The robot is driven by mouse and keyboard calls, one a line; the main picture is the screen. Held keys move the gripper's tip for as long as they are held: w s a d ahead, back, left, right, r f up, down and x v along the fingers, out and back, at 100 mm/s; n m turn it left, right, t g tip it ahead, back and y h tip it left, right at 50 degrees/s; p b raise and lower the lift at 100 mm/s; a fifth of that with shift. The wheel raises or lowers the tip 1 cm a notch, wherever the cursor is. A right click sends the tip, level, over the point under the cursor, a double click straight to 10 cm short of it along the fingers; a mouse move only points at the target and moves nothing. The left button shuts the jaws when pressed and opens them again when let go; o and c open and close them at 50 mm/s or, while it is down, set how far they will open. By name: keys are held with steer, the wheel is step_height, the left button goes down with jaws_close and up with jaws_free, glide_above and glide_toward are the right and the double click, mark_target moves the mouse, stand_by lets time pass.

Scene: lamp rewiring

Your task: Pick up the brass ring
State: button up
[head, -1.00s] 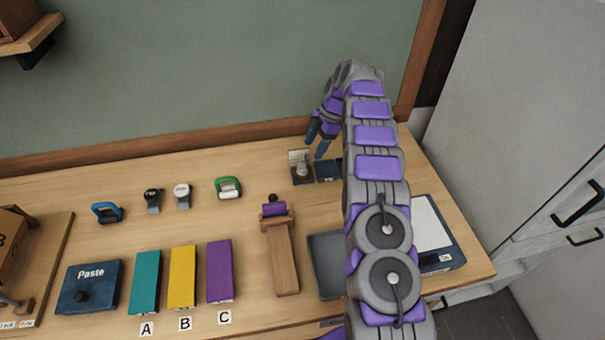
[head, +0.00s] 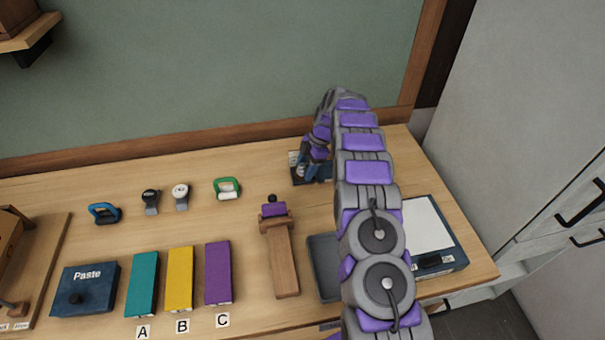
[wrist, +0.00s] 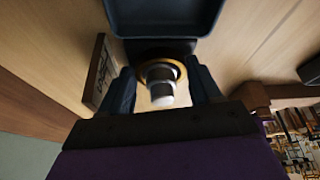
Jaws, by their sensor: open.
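The brass ring (wrist: 179,70) shows in the wrist view as a gold band around a pale cylindrical post (wrist: 161,92), on a dark base (wrist: 158,48). My gripper (wrist: 161,95) is open, with one dark finger on each side of the ring and post. I cannot tell whether the fingers touch the ring. In the head view my gripper (head: 312,170) is low over the dark stand at the back right of the table, and my arm and fingers hide most of the stand and the ring.
A small sign (wrist: 97,72) stands beside the base. A dark tray (wrist: 165,22) lies on its other side. In the head view a wooden stand (head: 281,255), a grey tray (head: 323,262) and a scale (head: 440,262) are nearer.

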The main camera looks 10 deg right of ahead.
steer(key=c, duration=0.8)
steer(key=shift+o, duration=0.2)
step_height(320, 180, up, 10)
steer(key=shift+f+p, duration=0.1)
steer(key=shift+p, duration=0.65)
steer(key=shift+a+r+m, duration=0.3)
steer(key=shift+a+m, duration=0.1)
steer(key=shift+a, duration=0.1)
steer(key=s+a+r+m+t, duration=0.2)
steer(key=s+a+m+t, duration=0.25)
steer(key=m, duration=0.45)
steer(key=s+d+m+h, duration=0.4)
steer(key=s+m, duration=0.6)
steer(key=s, duration=0.2)
steer(key=shift+d+r+m+t, duration=0.2)
steer(key=shift+r+m+t, duration=0.1)
steer(key=shift+m+t, duration=0.15)
